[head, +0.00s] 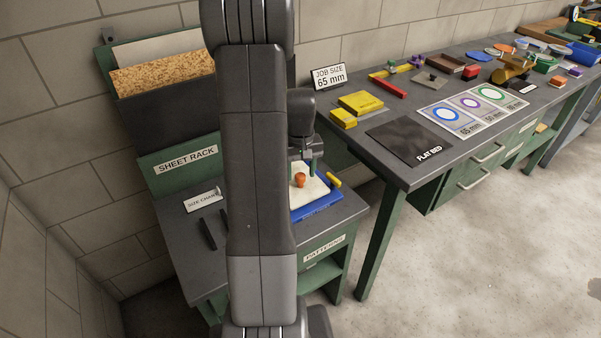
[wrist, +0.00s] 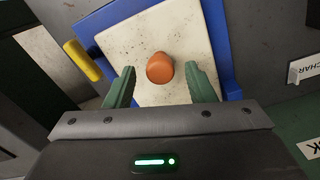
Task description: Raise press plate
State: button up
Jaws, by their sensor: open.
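The press plate (wrist: 120,48) is a pale speckled board set in a blue frame (wrist: 217,30), with an orange knob (wrist: 160,68) standing on it. In the head view the plate (head: 313,190), blue frame (head: 322,211) and knob (head: 300,180) are partly hidden behind my arm. My gripper (wrist: 162,78) is open, its two green fingers on either side of the knob in the wrist view, with gaps to it. In the head view my gripper (head: 302,166) hangs over the plate at the knob. I cannot tell whether the fingertips touch the plate.
A yellow handle (wrist: 83,60) sticks out beside the blue frame. A size chart sign (head: 203,199) and dark bars (head: 207,233) lie left on the low bench. The sheet rack (head: 160,75) stands behind. The long bench holds yellow blocks (head: 361,103) and a dark flat bed (head: 408,141).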

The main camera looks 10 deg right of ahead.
jog(key=shift+f, duration=0.35)
grip_shut()
jog(key=shift+r, duration=0.15)
